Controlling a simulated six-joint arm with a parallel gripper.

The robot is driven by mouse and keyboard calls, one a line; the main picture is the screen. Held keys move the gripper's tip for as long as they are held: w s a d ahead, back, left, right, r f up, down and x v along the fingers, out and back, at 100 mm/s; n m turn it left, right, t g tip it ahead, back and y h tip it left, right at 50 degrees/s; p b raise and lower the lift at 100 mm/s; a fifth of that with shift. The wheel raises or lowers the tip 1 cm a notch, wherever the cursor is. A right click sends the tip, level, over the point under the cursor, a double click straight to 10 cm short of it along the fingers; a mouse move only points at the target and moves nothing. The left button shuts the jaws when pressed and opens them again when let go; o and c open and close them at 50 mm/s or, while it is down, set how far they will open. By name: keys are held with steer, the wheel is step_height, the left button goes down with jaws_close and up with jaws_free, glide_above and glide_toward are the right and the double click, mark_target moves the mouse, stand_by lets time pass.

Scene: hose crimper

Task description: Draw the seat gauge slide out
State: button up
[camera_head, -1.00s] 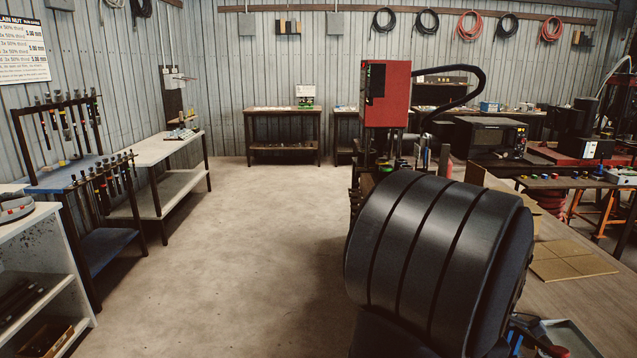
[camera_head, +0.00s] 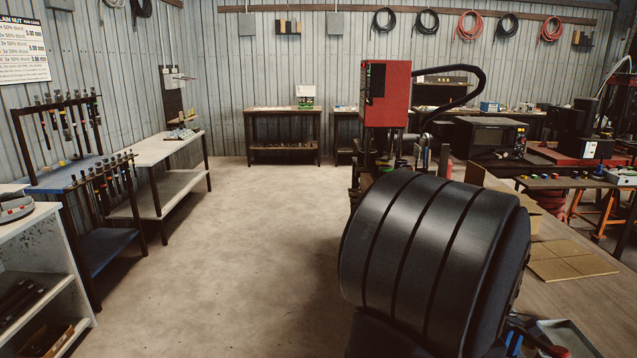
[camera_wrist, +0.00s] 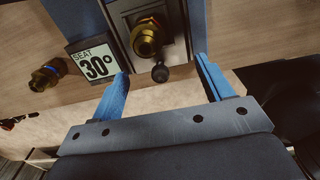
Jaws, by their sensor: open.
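The seat gauge shows in the wrist view as a grey metal block (camera_wrist: 170,15) in a blue frame, next to a label reading "SEAT 30°" (camera_wrist: 95,63). A brass threaded fitting (camera_wrist: 146,40) sits on the block. A small black ball knob (camera_wrist: 160,73) stands just below it and looks like the slide's handle. My gripper (camera_wrist: 161,67) has its two blue fingers spread wide, left and right of the knob, with visible gaps on both sides. Nothing is held. In the head view the gripper and the gauge are hidden or out of sight.
A second brass fitting (camera_wrist: 45,77) lies left of the label on the wooden bench. In the head view the bench (camera_head: 590,290) at right holds cardboard squares (camera_head: 568,262) and a grey tray (camera_head: 567,335). A red machine (camera_head: 386,95) stands behind. The floor at centre is clear.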

steer(key=shift+r, duration=4.5)
steer(key=shift+f, duration=3.8)
step_height(320, 180, up, 8)
step_height(320, 180, down, 9)
steer(key=shift+r, duration=0.1)
steer(key=d, duration=0.4)
steer(key=shift+d+f, duration=0.3)
steer(key=shift+f, duration=0.05)
steer(key=shift+d, duration=0.55)
